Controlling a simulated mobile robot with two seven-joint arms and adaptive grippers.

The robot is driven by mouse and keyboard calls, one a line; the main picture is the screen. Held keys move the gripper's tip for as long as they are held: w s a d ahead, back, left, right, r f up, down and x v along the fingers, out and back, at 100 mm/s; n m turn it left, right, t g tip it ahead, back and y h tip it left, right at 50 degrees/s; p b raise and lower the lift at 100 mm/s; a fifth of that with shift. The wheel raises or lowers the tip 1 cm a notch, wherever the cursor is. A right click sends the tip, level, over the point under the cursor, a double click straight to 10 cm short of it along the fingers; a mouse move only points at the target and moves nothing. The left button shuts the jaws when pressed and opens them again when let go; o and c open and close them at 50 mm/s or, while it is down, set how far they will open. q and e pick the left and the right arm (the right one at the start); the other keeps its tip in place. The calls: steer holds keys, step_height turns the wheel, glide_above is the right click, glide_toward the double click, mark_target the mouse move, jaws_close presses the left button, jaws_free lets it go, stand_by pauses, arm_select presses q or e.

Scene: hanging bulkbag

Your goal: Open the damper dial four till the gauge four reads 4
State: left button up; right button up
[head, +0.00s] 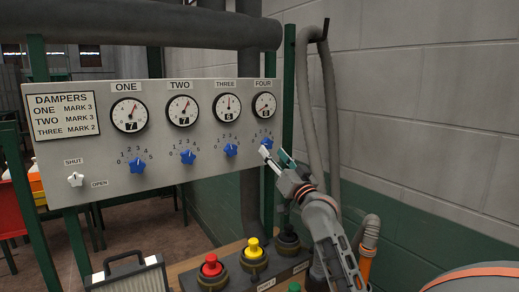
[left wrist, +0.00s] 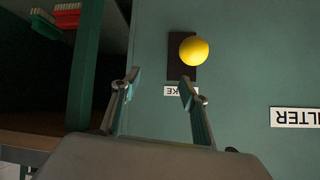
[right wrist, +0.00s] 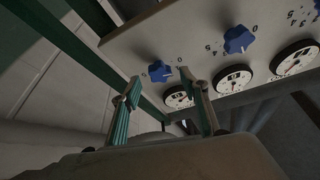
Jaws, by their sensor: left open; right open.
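Gauge four (head: 264,107) is the rightmost round gauge on the grey panel; its needle reading is too small to tell. Damper dial four (head: 267,142) is the blue knob below it, partly hidden by my right gripper (head: 277,156). My right gripper is open, its fingertips just in front of and below the dial. In the right wrist view, dial four (right wrist: 159,71) shows between the open fingertips, with no visible contact; gauge four (right wrist: 177,97) is partly covered by a finger. My left gripper (left wrist: 160,81) is open and empty, facing a green surface, and not in the head view.
The panel (head: 215,160) also carries dials one to three, their gauges, a white shut/open knob (head: 75,179) and a dampers sign (head: 62,116). Below stand red (head: 211,265) and yellow (head: 253,247) buttons. A grey hose (head: 331,110) hangs right of the panel. A yellow knob (left wrist: 194,50) is in the left wrist view.

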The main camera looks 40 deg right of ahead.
mark_target(268, 146)
arm_select(q)
steer(key=shift+s+a+f, duration=0.1)
steer(key=shift+s+a, duration=0.05)
steer(key=shift+a, duration=0.1)
arm_select(e)
steer(key=shift+x, duration=2.05)
steer(key=c, duration=1.1)
steer(key=shift+m, duration=0.5)
steer(key=m+g+h, duration=0.1)
steer(key=m+h, duration=0.1)
steer(key=m, duration=0.1)
steer(key=shift+a, duration=0.1)
steer(key=shift+r+m+g+h, duration=0.1)
steer(key=shift+m+g+h, duration=0.25)
steer(key=shift+m, duration=0.7)
steer(key=shift+m+g+h, duration=0.35)
steer(key=shift+m, duration=0.7)
